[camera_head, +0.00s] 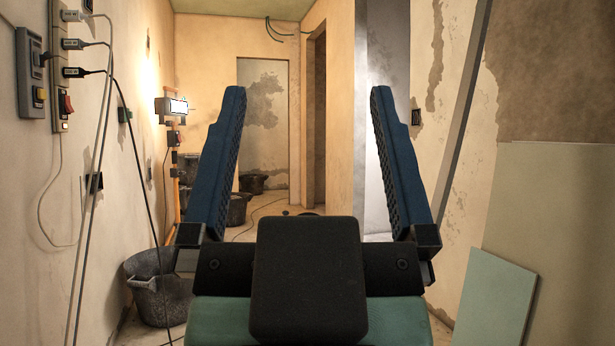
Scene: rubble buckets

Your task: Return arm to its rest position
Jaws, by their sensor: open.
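My gripper (305,95) is at the front centre of the view, pointing away down the corridor. Its two blue ridged fingers stand wide apart and nothing is between them. The dark gripper body and a green part of my arm fill the bottom middle and hide the floor there.
A black rubble bucket (160,290) stands on the floor at the lower left; more dark buckets (238,207) stand farther back. Cables (100,150) hang from sockets on the left wall. Boards (495,300) lean at the right. A lit work lamp (172,106) is at left.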

